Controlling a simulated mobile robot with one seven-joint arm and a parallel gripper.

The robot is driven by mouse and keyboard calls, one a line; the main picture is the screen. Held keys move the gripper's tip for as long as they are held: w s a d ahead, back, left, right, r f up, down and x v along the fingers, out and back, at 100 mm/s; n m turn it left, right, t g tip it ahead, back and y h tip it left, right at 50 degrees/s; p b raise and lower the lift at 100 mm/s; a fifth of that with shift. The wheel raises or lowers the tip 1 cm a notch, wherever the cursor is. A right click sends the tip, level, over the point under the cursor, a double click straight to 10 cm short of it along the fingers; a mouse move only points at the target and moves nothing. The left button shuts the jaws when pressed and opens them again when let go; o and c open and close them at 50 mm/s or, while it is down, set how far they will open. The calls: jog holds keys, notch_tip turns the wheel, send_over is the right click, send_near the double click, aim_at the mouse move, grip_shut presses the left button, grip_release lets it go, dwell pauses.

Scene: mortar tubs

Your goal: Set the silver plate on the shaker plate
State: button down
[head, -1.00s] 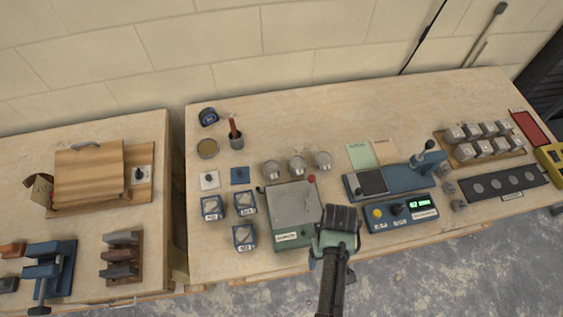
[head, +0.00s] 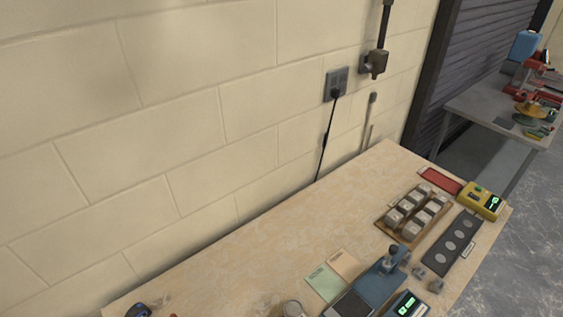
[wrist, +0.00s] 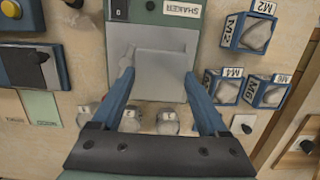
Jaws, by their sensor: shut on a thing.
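In the wrist view, the shaker is a green box with an upside-down SHAKER label, and its grey shaker plate (wrist: 150,32) lies on top. The silver plate (wrist: 160,64), a flat pale square, sits between the two blue fingertips of my gripper (wrist: 158,76). My gripper is shut on the silver plate, over the near part of the shaker plate. I cannot tell whether the silver plate touches the shaker plate. The head view now shows neither the shaker nor my gripper.
Blue boxes marked M2 (wrist: 250,32), M4 and M6 stand beside the shaker in the wrist view. Several metal cups (wrist: 167,122) stand near the fingers. In the head view, a wooden tray (head: 388,222) of grey blocks and a yellow device (head: 482,201) stand at the right.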

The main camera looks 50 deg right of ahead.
jog(key=shift+w+f+b, duration=0.1)
jog(key=shift+f+b, duration=2.65)
jog(key=shift+f, duration=0.2)
jog(key=shift+f+b, duration=0.45)
jog(key=shift+f, duration=0.15)
grip_release()
jog(key=r, duration=0.4)
jog(key=w+r, duration=0.1)
jog(key=r, duration=0.8)
jog(key=shift+w+d, duration=0.35)
jog(key=shift+w, duration=0.05)
